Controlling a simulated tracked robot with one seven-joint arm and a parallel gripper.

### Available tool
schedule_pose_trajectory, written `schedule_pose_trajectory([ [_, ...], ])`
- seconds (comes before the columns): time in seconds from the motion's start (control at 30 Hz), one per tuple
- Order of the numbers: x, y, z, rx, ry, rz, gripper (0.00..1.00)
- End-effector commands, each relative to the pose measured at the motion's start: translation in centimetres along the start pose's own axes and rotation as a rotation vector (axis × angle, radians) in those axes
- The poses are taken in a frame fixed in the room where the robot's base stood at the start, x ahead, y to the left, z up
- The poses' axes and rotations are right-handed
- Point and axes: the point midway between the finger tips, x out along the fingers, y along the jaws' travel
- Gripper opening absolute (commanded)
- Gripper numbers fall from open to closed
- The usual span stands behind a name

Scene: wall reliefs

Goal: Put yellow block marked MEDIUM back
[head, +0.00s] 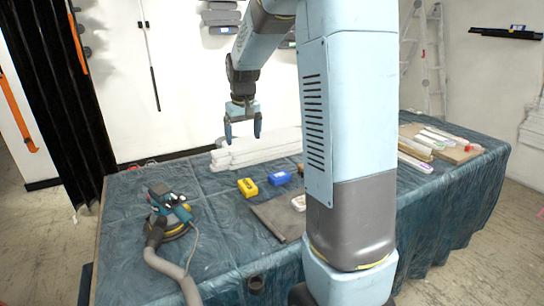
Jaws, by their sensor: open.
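A yellow block (247,187) with a dark marking lies on the table's blue-green cover, left of a blue block (279,178). The marking is too small to read. My gripper (243,134) hangs above and behind the yellow block, pointing down. Its two blue fingers are apart and nothing is between them. The gripper is clear of the table and touches no block.
White boards (252,150) are stacked behind the blocks. A sander (168,212) with a grey hose stands at the left. A grey-brown mat (282,216) lies in front. A ledge (505,33) holds small blocks on the right wall. My arm hides the table's middle right.

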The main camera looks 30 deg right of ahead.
Motion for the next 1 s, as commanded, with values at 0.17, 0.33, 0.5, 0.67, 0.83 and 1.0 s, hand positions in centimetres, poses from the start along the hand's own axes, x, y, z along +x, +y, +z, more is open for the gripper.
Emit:
schedule_pose_trajectory([
  [0.17,-4.5,-1.3,4.2,0.001,0.057,0.003,0.89],
  [0.33,-7.7,-2.5,8.5,0.001,0.105,0.004,0.89],
  [0.5,-10.2,-3.5,12.9,0.004,0.156,0.002,0.89],
  [0.67,-11.8,-4.3,17.2,0.005,0.202,-0.001,0.89],
  [0.83,-12.8,-5.0,21.8,0.008,0.252,-0.006,0.89],
  [1.0,-13.1,-5.5,25.9,0.008,0.297,-0.012,0.89],
])
